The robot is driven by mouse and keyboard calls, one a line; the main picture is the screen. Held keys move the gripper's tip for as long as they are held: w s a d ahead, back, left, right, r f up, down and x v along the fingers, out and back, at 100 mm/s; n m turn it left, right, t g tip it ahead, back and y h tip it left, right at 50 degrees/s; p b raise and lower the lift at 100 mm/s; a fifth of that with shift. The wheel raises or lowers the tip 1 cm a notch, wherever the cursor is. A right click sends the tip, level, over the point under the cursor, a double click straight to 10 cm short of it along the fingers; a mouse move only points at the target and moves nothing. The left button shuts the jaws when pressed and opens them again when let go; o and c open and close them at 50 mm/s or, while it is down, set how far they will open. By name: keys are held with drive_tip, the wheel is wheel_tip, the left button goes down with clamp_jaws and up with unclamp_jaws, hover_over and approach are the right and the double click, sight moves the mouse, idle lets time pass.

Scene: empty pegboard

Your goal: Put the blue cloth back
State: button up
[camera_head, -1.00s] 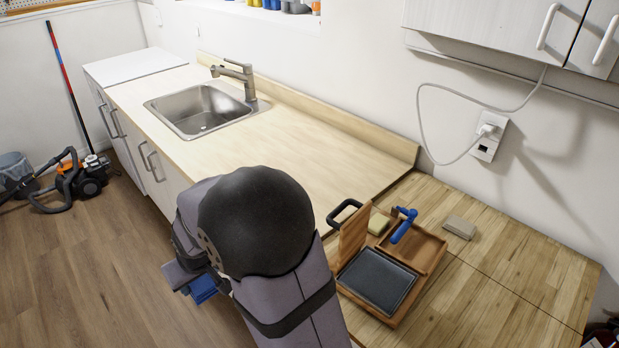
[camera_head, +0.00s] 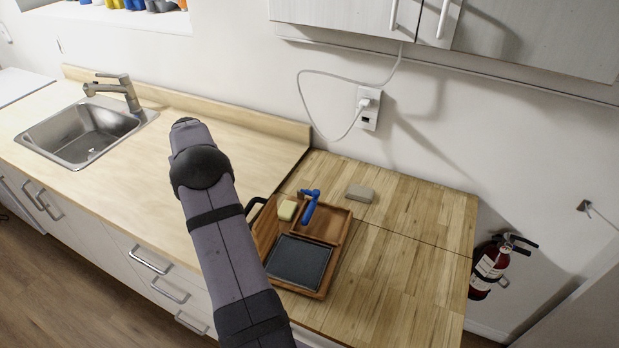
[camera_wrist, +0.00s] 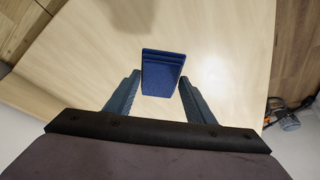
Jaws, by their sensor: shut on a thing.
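The folded blue cloth (camera_wrist: 162,72) is between the two fingers of my gripper (camera_wrist: 159,80) in the wrist view. My gripper is shut on it, and the cloth reaches past the fingertips. Pale countertop lies behind it in that view. How high it is held cannot be told. In the head view my arm hides both the gripper and the cloth. A wooden tray (camera_head: 322,262) stands to the right of my arm, on the darker wood counter. It holds a dark pad (camera_head: 299,261), a yellowish sponge (camera_head: 287,210) and a blue-handled tool (camera_head: 310,207).
A beige block (camera_head: 360,193) lies right of the tray on the wood counter (camera_head: 410,240). A sink (camera_head: 82,135) with a faucet is at left. The pale countertop (camera_head: 140,185) between sink and arm is clear. A white cable hangs at the wall outlet (camera_head: 368,108).

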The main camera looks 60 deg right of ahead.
drive_tip(key=s+d+m+p, duration=0.1)
drive_tip(key=s+d, duration=0.4)
drive_tip(key=d, duration=0.2)
drive_tip(key=s+d+m+p, duration=0.2)
drive_tip(key=s+d, duration=0.2)
drive_tip(key=d, duration=0.4)
drive_tip(key=s+d+m+g+h+p, duration=0.1)
drive_tip(key=s+d+m, duration=0.1)
drive_tip(key=s+d, duration=0.45)
drive_tip(key=s+d+m+g+p, duration=0.15)
drive_tip(key=s+d, duration=0.25)
drive_tip(key=s, duration=0.6)
drive_tip(key=shift+n+t, duration=0.25)
drive_tip(key=shift+t, duration=0.2)
wheel_tip(320, 180, down, 5)
drive_tip(key=b, duration=0.7)
drive_tip(key=shift+d+r, duration=0.1)
drive_tip(key=shift+r, duration=0.1)
drive_tip(key=shift+f, duration=0.4)
drive_tip(key=shift+f+b, duration=0.7)
drive_tip(key=shift+b, duration=0.15)
drive_tip(key=shift+f+p, duration=0.4)
drive_tip(key=shift+f, duration=0.75)
